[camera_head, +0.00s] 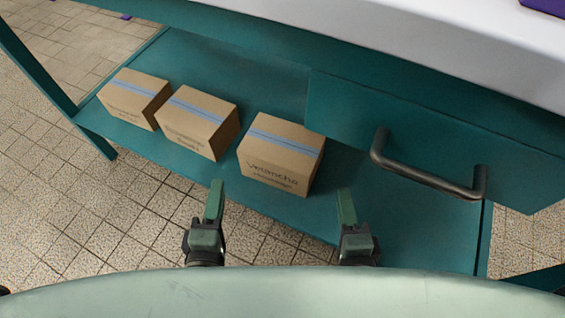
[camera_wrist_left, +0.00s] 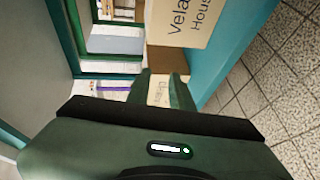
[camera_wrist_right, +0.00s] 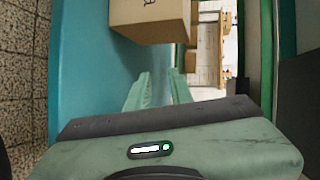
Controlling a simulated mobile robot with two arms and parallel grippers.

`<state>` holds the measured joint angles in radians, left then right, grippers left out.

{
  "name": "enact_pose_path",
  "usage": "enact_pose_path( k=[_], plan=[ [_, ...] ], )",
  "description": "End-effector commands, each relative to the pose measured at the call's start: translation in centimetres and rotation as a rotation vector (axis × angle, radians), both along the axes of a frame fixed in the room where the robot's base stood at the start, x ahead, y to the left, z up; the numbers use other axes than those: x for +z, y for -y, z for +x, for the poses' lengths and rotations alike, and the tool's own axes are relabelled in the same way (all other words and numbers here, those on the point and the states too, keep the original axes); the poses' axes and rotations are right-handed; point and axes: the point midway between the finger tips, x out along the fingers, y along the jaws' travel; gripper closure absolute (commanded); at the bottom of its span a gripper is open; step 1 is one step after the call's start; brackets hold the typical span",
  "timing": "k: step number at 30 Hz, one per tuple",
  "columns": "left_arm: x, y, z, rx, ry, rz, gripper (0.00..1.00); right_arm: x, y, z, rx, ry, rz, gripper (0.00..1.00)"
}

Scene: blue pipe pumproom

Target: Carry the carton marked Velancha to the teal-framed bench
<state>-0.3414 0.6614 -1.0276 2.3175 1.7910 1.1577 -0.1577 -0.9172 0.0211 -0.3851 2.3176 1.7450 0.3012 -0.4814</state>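The carton marked Velancha (camera_head: 281,155) is a brown box with a blue tape strip. It sits on the teal lower shelf (camera_head: 400,225) of a teal-framed bench, the rightmost of three cartons. Its lettered side also shows in the left wrist view (camera_wrist_left: 190,22), and a side shows in the right wrist view (camera_wrist_right: 150,20). My left gripper (camera_head: 216,184) is in front of the carton's left side, and my right gripper (camera_head: 345,191) is in front of its right side. Both are empty, apart from the carton, with a gap between their fingers.
Two similar cartons, one in the middle (camera_head: 197,124) and one at the far left (camera_head: 134,99), stand left of the Velancha carton. A teal drawer (camera_head: 440,130) with a metal handle (camera_head: 425,175) overhangs the shelf at right. Tiled floor (camera_head: 120,220) lies in front.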

Motion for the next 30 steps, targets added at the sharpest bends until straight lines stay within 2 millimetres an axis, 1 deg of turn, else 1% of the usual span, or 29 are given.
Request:
enact_pose_path(
  k=[1, 3, 9, 17, 20, 23, 30],
  plan=[
    [-1.3, -0.1, -0.5, 0.005, -0.024, -0.023, 0.78, -0.7, 0.3, -0.1, -0.015, 0.004, 0.026, 0.78],
    [-1.6, -0.2, -0.9, 0.011, -0.050, -0.044, 0.78, -0.3, 0.5, -0.1, -0.028, 0.007, 0.051, 0.78],
    [-1.5, -0.2, -1.2, 0.017, -0.070, -0.060, 0.78, 0.3, 0.7, -0.1, -0.038, 0.009, 0.069, 0.78],
    [-1.5, -0.2, -0.9, 0.017, -0.067, -0.059, 0.78, 0.3, 0.7, 0.1, -0.037, 0.011, 0.067, 0.78],
    [-1.7, -0.2, -0.2, 0.017, -0.064, -0.058, 0.78, 0.1, 0.7, 0.9, -0.036, 0.015, 0.067, 0.78],
    [-2.0, -0.2, 1.1, 0.018, -0.062, -0.058, 0.78, -0.2, 0.7, 2.1, -0.036, 0.015, 0.067, 0.78],
    [-3.1, -0.2, 5.6, 0.017, -0.061, -0.057, 0.78, -1.3, 0.7, 6.7, -0.037, 0.015, 0.065, 0.78]
  ],
)
